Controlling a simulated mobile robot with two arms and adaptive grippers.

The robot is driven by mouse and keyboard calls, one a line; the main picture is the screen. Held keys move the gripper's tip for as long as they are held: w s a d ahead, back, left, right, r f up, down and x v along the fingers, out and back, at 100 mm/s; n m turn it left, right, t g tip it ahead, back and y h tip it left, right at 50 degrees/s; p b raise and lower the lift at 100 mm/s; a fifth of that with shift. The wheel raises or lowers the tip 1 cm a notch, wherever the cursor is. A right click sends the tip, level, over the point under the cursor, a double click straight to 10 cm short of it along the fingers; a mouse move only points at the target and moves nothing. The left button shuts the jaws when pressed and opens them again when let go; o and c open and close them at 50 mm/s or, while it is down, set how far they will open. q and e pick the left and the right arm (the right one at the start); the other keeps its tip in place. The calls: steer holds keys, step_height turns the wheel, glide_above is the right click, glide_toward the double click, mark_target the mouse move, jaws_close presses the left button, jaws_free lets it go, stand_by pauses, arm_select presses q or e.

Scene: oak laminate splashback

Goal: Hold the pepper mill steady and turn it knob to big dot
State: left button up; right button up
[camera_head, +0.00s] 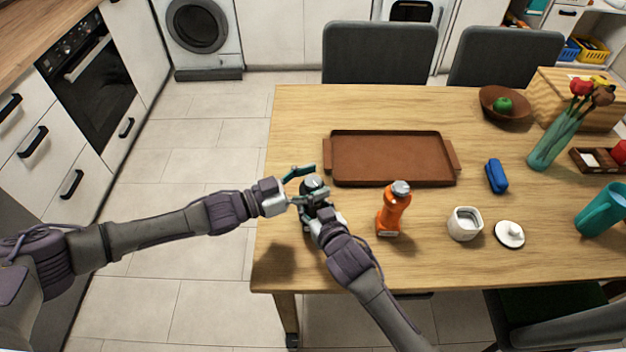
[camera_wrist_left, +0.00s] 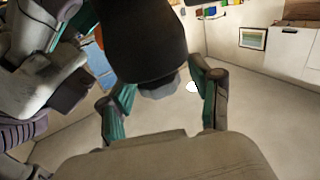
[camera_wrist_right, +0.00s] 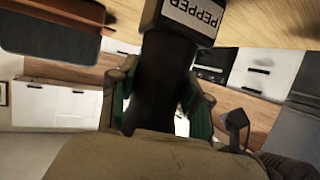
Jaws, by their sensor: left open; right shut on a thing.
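The dark pepper mill (camera_wrist_right: 165,75) stands on the table near its left front corner; its white PEPPER label shows in the right wrist view. Its grey knob (camera_head: 314,182) is on top. In the left wrist view the dark body and the faceted knob (camera_wrist_left: 160,88) hang between the fingers. My right gripper (camera_head: 318,217) is shut on the mill's dark body. My left gripper (camera_head: 306,187) is open, with its fingers on either side of the knob; I see a gap in the left wrist view (camera_wrist_left: 162,103). The dot marks are too small to make out.
An orange mill (camera_head: 392,212) stands just right of the right gripper. A brown tray (camera_head: 390,158) lies behind. A white jar (camera_head: 464,224), its lid (camera_head: 509,234), a blue case (camera_head: 496,176) and a teal jug (camera_head: 602,210) are farther right. The table's left edge is close.

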arm_select(q)
steer(key=c, duration=1.2)
steer(key=shift+w, duration=0.1)
steer(key=m+g+h, duration=0.1)
steer(key=m+g, duration=0.1)
steer(key=g, duration=0.2)
steer(key=shift+r+m, duration=0.1)
steer(key=shift+m, duration=0.3)
steer(key=m+g, duration=0.2)
steer(key=g, duration=0.2)
steer(key=m+g, duration=0.3)
steer(key=g, duration=0.2)
steer(key=shift+d+m, duration=0.1)
steer(key=shift+m, duration=0.2)
steer(key=shift+m+g+y, duration=0.3)
steer(key=shift+g, duration=0.1)
steer(key=o, duration=1.2)
